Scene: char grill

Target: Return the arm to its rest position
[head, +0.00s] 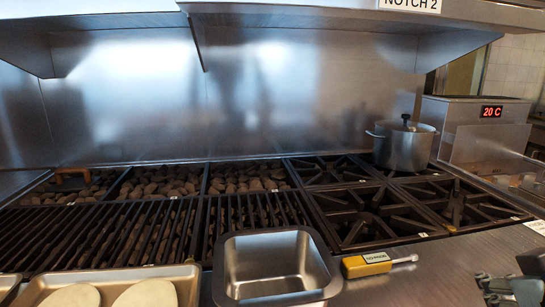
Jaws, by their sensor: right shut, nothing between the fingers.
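My right gripper (488,286) shows at the lower right edge of the head view, over the steel counter (440,275). Its fingers are shut with nothing between them. It is apart from the yellow tool and the steel pan to its left. Most of my right arm is cut off by the frame. My left gripper is not in the head view.
An empty steel pan (319,288) stands at front centre; a yellow labelled tool (366,264) lies beside it. A tray (190,272) with pale round pieces is at lower left. Behind are the grill grate (130,236), burners (378,213) and a lidded pot (402,151).

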